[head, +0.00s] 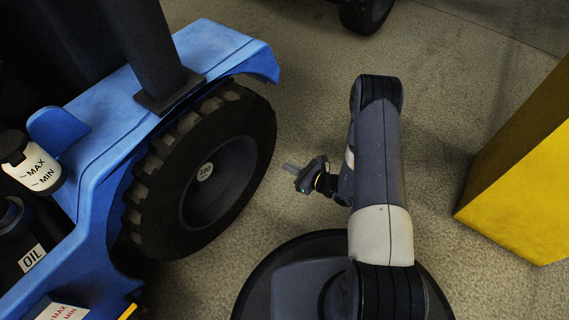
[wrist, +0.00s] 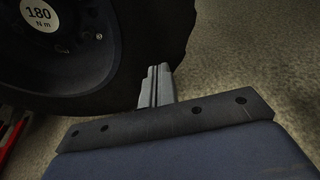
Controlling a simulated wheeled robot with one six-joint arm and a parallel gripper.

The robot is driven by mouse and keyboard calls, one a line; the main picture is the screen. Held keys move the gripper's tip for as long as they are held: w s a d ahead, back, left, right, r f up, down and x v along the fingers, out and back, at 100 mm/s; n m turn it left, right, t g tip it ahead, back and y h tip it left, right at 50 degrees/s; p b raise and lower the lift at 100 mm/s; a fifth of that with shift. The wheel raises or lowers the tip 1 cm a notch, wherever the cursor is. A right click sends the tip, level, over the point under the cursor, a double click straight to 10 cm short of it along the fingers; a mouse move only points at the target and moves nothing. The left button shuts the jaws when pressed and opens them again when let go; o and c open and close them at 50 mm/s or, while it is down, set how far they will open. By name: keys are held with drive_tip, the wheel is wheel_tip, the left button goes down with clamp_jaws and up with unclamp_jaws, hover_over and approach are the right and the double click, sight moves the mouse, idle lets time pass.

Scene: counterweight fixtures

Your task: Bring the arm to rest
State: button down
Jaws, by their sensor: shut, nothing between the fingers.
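My arm (head: 381,150) is folded up above my round base in the head view. My gripper (head: 291,168) points left toward the big black tyre (head: 150,190) of a blue vehicle, with bare floor showing between them. In the wrist view my gripper (wrist: 157,84) is shut, its two grey fingers together with nothing between them. The tyre also shows in the wrist view (wrist: 150,40), behind the fingertips, with a round "180 N·m" label on its hub.
The blue vehicle (head: 110,95) fills the left, with a MAX/MIN reservoir (head: 38,172) and an OIL label. A yellow block (head: 525,180) stands at the right. Another dark wheel (head: 366,12) is at the top. Speckled floor (head: 300,60) lies open between them. Something red (wrist: 14,135) shows at the wrist view's left edge.

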sight(268, 148)
idle(0.3)
drive_tip(key=w+a, duration=0.2)
drive_tip(key=a, duration=0.1)
drive_tip(key=w+a, duration=0.1)
drive_tip(key=a, duration=0.1)
drive_tip(key=shift+w, duration=0.35)
drive_tip(key=shift+w+a+r, duration=0.1)
drive_tip(key=shift+w+r, duration=0.2)
drive_tip(key=shift+r, duration=0.35)
drive_tip(key=shift+w+r, duration=0.25)
drive_tip(key=shift+r, duration=1)
drive_tip(key=shift+f, duration=0.15)
